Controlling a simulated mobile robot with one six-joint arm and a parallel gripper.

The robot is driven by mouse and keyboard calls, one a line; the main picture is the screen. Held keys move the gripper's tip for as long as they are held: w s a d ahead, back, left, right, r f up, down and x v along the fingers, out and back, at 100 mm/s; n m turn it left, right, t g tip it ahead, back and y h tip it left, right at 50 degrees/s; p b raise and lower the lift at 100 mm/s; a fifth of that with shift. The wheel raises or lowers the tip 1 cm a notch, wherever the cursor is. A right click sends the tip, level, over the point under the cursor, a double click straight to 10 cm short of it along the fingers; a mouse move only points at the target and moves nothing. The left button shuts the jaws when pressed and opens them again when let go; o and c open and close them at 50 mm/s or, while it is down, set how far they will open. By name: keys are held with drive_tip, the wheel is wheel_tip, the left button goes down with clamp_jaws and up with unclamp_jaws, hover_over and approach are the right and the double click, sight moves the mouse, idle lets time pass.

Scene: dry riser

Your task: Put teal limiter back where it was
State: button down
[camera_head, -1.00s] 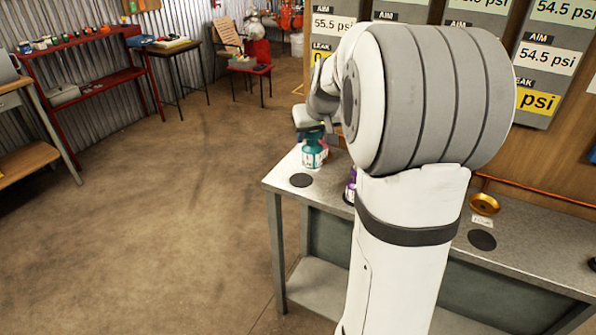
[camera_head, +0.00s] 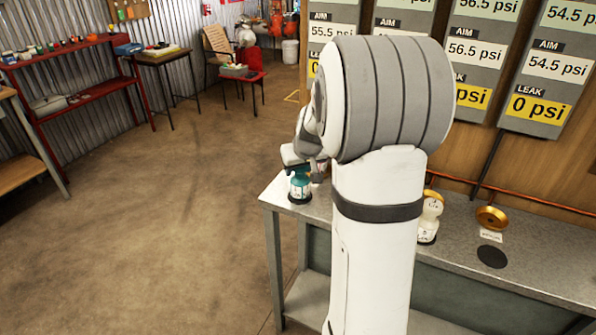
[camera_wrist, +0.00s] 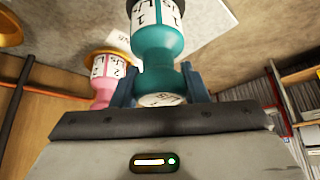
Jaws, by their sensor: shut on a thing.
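The teal limiter (camera_head: 300,187) is upright at the left end of the grey bench, with white label bands and a dark base. In the wrist view the teal limiter (camera_wrist: 158,48) is between the two blue fingers of my gripper (camera_wrist: 160,88), which is shut on its narrow neck. In the head view my gripper (camera_head: 299,170) is at the top of the limiter. The black disc seen on the bench there earlier is hidden, apparently beneath the limiter. I cannot tell whether its base touches the bench.
A cream limiter (camera_head: 430,219) stands on the bench right of my arm. Farther right are a brass fitting (camera_head: 491,217) and a bare black disc (camera_head: 492,257). The wrist view shows a pink limiter (camera_wrist: 103,82) near the teal one. Gauge panels (camera_head: 540,75) hang behind.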

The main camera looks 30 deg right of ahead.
drive_tip(key=shift+f, duration=0.3)
drive_tip(key=shift+f, duration=0.1)
drive_tip(key=c, duration=0.8)
unclamp_jaws()
drive_tip(key=shift+c, duration=0.2)
